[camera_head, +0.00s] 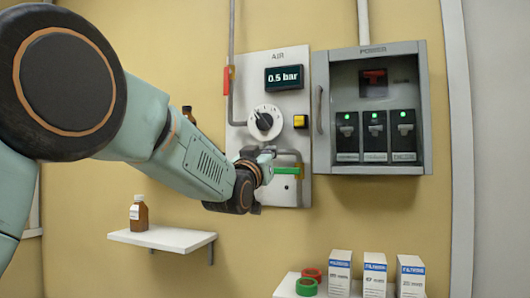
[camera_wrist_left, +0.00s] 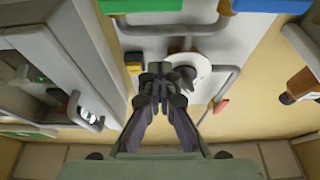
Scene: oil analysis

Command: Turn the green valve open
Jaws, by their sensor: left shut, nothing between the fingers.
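The green valve's handle (camera_head: 287,170) lies horizontal at the lower part of the grey AIR panel (camera_head: 293,125), beside a grey pipe. In the left wrist view a green bar (camera_wrist_left: 155,5) is cut off by the top edge. My left gripper (camera_head: 267,157) is just above and left of the handle in the head view. Its fingers are shut and empty, and they also show in the left wrist view (camera_wrist_left: 160,76). I cannot tell whether they touch the handle. My wrist hides the panel's lower left part. My right gripper is not in view.
The panel carries a white dial (camera_head: 265,122), a yellow button (camera_head: 300,121), a red handle (camera_head: 227,80) and a 0.5 bar display (camera_head: 284,77). A grey power box (camera_head: 433,110) stands right. A shelf (camera_head: 165,239) with a brown bottle (camera_head: 139,213) is below my arm.

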